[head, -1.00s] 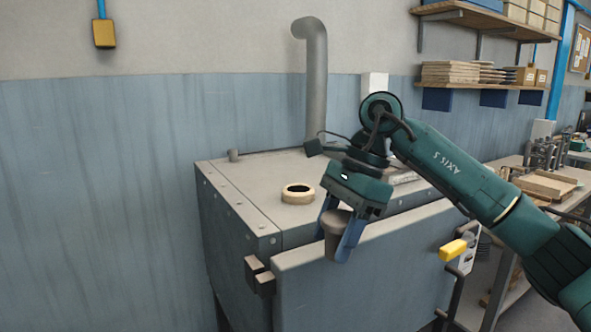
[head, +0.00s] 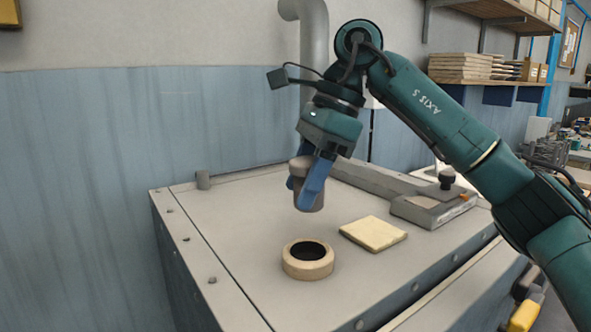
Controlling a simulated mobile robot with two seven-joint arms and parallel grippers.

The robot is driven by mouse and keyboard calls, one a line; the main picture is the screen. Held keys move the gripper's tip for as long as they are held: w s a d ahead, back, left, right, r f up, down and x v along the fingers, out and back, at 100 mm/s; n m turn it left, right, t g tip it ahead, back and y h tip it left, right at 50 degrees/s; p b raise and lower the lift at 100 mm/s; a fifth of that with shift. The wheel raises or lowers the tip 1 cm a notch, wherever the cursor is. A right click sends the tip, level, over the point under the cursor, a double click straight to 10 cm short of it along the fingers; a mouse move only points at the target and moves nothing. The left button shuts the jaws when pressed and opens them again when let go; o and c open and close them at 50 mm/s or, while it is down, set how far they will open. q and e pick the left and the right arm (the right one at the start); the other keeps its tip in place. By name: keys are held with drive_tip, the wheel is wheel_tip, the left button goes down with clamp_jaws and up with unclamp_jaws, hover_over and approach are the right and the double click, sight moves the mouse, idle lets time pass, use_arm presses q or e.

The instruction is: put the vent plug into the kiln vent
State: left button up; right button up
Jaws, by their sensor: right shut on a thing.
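The vent plug (head: 301,168) is a grey-brown tapered piece, held between the blue fingers of my right gripper (head: 307,189). The gripper is shut on it and points down, with one finger covering part of the plug. The plug hangs above the kiln top, slightly tilted, and is apart from the vent. The kiln vent (head: 307,262) is a cream ring with a dark hole on the kiln's grey top (head: 232,235). In the picture it lies below the plug. My left gripper is not in view.
A flat cream tile (head: 373,233) lies on the kiln top right of the vent. A grey fixture with a black knob (head: 437,203) stands further right.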

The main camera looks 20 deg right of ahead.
drive_tip(key=shift+s+f+b, duration=0.25)
drive_tip(key=shift+f+b, duration=0.85)
drive_tip(key=shift+f, duration=0.05)
drive_tip(key=shift+f+b, duration=0.45)
drive_tip(key=shift+f, duration=0.05)
wheel_tip(320, 180, down, 2)
drive_tip(key=shift+f+b, duration=0.25)
drive_tip(key=shift+b, duration=1)
drive_tip(key=shift+f+b, duration=0.65)
drive_tip(key=shift+f, duration=0.65)
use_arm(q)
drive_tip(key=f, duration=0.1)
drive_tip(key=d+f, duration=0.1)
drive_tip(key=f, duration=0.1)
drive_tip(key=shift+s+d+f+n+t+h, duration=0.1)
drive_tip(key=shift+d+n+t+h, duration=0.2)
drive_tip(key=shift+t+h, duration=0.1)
use_arm(e)
drive_tip(key=shift+f, duration=0.3)
